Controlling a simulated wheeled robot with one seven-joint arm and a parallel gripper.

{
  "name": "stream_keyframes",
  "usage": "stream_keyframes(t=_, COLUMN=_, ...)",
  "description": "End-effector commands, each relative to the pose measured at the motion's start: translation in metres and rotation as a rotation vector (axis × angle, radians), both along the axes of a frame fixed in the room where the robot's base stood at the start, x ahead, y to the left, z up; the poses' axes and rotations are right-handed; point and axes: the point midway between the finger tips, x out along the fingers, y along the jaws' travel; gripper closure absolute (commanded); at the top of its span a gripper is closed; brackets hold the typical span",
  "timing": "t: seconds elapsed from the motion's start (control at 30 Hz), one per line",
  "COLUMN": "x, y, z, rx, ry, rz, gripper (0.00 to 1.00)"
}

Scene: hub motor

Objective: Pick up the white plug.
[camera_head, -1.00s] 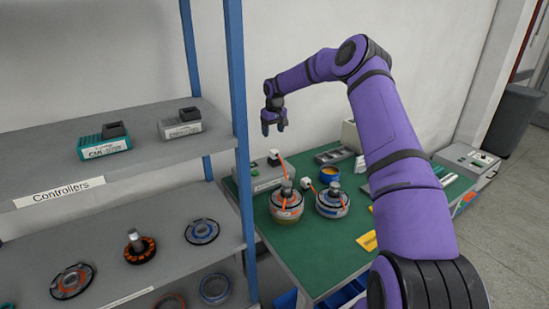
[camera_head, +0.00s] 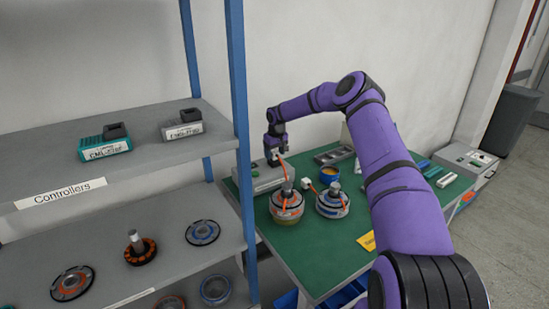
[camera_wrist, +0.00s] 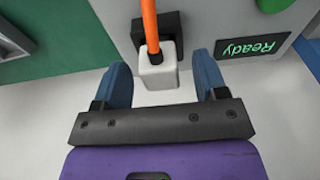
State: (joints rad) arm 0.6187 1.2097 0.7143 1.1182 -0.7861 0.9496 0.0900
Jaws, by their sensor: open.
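The white plug (camera_wrist: 158,79) is a small block with an orange cable running from its top. In the wrist view it sits between the two blue fingers of my open gripper (camera_wrist: 161,88), with a gap on either side. Behind it is a black socket on a grey box (camera_wrist: 196,14). In the head view my gripper (camera_head: 275,150) hangs over the back of the green table, at the plug (camera_head: 274,155), and partly hides it. Its cable runs down to a hub motor (camera_head: 286,207).
A second hub motor (camera_head: 332,202) with its own cable stands to the right. The blue-posted shelf (camera_head: 242,120) stands close on the left. The wrist view shows a "Ready" display (camera_wrist: 252,46) beside the plug.

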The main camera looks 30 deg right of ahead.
Motion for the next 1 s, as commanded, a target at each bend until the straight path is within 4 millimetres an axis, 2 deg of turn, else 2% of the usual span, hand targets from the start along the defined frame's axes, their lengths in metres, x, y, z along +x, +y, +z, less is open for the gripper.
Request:
stream_keyframes(t=0.1, x=0.0018, y=0.0004, z=-0.0111, rx=0.001, ry=-0.001, rz=-0.001, gripper=0.34)
stream_keyframes(t=0.37, x=0.0023, y=-0.0001, z=-0.0136, rx=-0.001, ry=-0.002, rz=-0.001, gripper=0.34)
stream_keyframes(t=0.4, x=0.0024, y=0.0, z=-0.0137, rx=-0.001, ry=-0.002, rz=-0.001, gripper=0.36)
stream_keyframes(t=0.6, x=0.0022, y=0.0001, z=-0.0136, rx=-0.001, ry=-0.001, rz=-0.001, gripper=0.82)
stream_keyframes(t=0.7, x=0.0022, y=0.0001, z=-0.0135, rx=-0.001, ry=-0.002, rz=-0.001, gripper=0.99)
stream_keyframes(t=1.0, x=0.0024, y=0.0002, z=-0.0107, rx=-0.001, ry=-0.002, rz=0.0, gripper=0.99)
